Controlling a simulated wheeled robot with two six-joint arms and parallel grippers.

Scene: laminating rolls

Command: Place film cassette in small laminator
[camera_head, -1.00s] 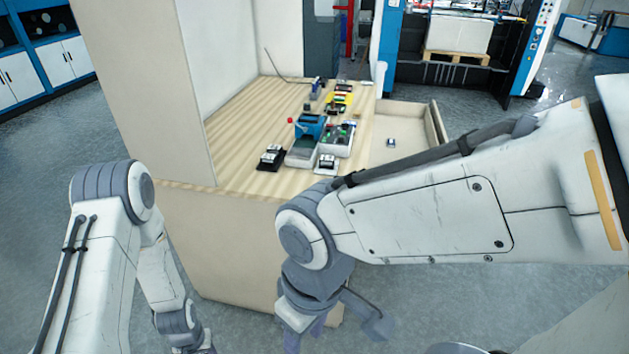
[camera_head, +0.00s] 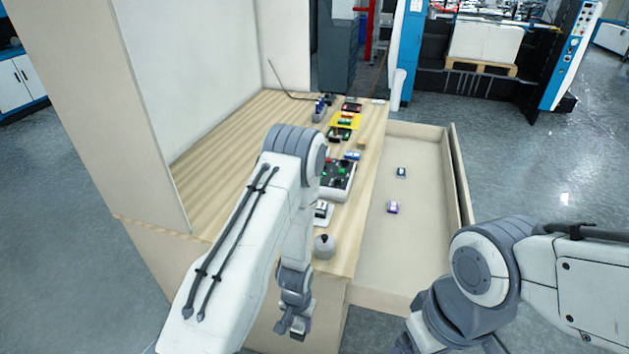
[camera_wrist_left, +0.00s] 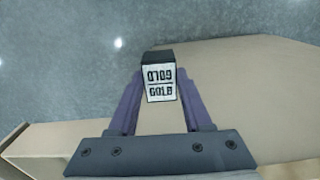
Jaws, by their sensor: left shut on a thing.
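My left gripper (camera_head: 292,325) hangs in front of the table's near end in the head view. It is shut on a small film cassette (camera_wrist_left: 161,78), a dark block with a white label reading "0709 GOLD", seen between the purple fingers in the left wrist view. A small white-and-dark device (camera_head: 322,212) sits on the table beside my left arm; I cannot tell for sure whether it is the small laminator. My left arm hides part of the tabletop. My right arm is at the lower right, its gripper cut off by the frame.
The wooden table (camera_head: 225,165) holds a black device with green parts (camera_head: 339,178), a grey knobbed weight (camera_head: 324,246) and coloured items at the back. The open drawer (camera_head: 420,240) on the right holds two small blocks, one white and purple (camera_head: 392,207), one darker (camera_head: 401,172).

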